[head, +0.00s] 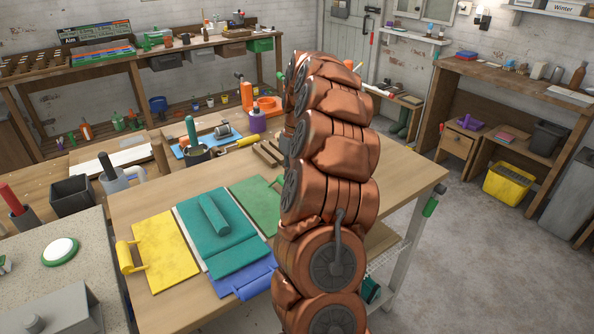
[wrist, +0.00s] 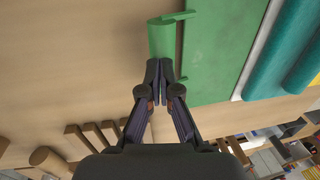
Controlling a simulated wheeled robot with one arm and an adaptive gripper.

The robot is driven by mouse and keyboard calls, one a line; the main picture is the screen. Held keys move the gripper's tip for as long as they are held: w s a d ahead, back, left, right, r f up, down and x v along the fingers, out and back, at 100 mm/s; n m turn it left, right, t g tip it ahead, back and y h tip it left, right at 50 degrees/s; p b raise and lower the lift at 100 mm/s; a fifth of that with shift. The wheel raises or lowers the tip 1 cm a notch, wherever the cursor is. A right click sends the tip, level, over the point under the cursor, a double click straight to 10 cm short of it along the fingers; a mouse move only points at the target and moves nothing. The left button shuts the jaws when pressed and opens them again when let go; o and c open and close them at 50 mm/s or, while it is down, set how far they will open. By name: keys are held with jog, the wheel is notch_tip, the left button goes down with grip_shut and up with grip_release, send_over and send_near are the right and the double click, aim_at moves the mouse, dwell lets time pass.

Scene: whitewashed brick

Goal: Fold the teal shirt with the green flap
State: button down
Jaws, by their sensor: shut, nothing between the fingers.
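The teal shirt (head: 232,238) lies on a white board (head: 180,210) in the head view, with a rolled teal part across its middle. The green flap (head: 257,200) lies flat to its right, partly behind my arm. In the wrist view the green flap (wrist: 215,50) fills the upper middle, with its thick green handle (wrist: 161,38) along the left edge. My gripper (wrist: 160,66) is shut and empty, its fingertips at the handle's near end; I cannot tell whether they touch. Part of the teal shirt (wrist: 278,60) shows at right. My arm hides the gripper in the head view.
A yellow flap (head: 165,250) lies flat at left and a blue flap (head: 243,281) at the front. The wooden table (head: 405,185) is bare to the right.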

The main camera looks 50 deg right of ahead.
jog(key=shift+d+f, duration=0.1)
jog(key=shift+f, duration=0.1)
jog(key=shift+r, duration=0.1)
jog(key=d+r+p, duration=0.2)
jog(key=d+r, duration=0.1)
jog(key=r, duration=1)
jog(key=shift+s+d+r, duration=0.2)
jog(key=shift+s+d, duration=0.05)
jog(key=shift+s, duration=0.1)
jog(key=shift+a, duration=0.1)
